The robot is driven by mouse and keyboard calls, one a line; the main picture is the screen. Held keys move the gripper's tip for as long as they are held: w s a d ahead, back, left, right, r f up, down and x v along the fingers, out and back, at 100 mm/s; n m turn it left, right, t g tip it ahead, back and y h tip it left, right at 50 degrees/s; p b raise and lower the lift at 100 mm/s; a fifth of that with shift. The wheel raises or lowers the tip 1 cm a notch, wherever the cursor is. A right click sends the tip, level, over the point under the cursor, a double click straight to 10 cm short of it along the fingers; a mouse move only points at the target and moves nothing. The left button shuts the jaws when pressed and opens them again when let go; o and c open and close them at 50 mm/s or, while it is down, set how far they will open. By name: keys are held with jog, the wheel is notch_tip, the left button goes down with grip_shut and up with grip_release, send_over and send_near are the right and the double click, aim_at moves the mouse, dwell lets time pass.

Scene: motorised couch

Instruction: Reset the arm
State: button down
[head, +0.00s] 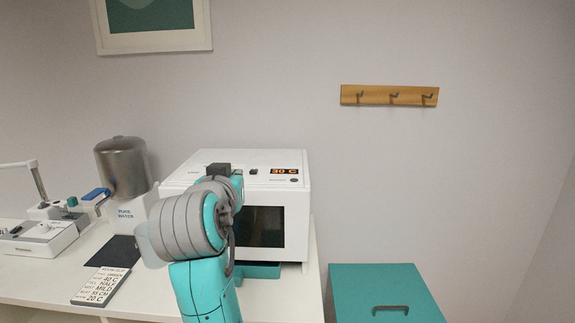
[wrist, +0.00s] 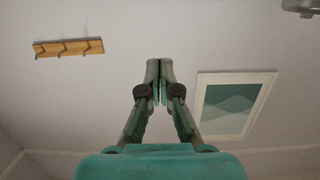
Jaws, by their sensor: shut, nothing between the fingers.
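My gripper (wrist: 160,72) shows in the wrist view with its two fingertips together and nothing between them. I cannot clearly make out the fingers in the head view.
The machine's display (head: 285,171) reads 30 C. A steel-topped water dispenser (head: 122,168) and a printed card (head: 101,286) are on the white table at left. A teal cabinet (head: 375,282) stands at right. A hook rail (head: 389,96) and framed picture (wrist: 234,105) hang on the wall.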

jog(key=s+d+f+n+y, duration=0.1)
jog(key=d+f, duration=0.3)
jog(key=f, duration=0.7)
jog(key=s+d+f+n, duration=0.15)
jog(key=d+f, duration=0.25)
jog(key=f, duration=0.8)
jog(key=s+d+f+n+y, duration=0.1)
jog(key=s+d+f, duration=0.45)
jog(key=f, duration=0.25)
jog(key=s+d+f, duration=0.4)
jog(key=s+f, duration=0.2)
jog(key=f, duration=0.3)
jog(key=s+d+f, duration=0.2)
jog(key=s+d, duration=0.1)
jog(key=s, duration=0.4)
jog(key=s+d+f+g, duration=0.1)
jog(key=s+d+f, duration=0.1)
jog(key=s, duration=0.5)
jog(key=s+d+f, duration=0.3)
jog(key=s, duration=0.4)
jog(key=s+d+r+m, duration=0.1)
jog(key=s+r, duration=0.2)
jog(key=s, duration=0.6)
jog(key=s+d+r+m+h, duration=0.1)
jog(key=s+d+r+m, duration=0.1)
jog(key=s, duration=0.7)
jog(key=shift+s+d+r, duration=0.2)
jog(key=shift+d+r, duration=0.1)
jog(key=shift+r, duration=0.4)
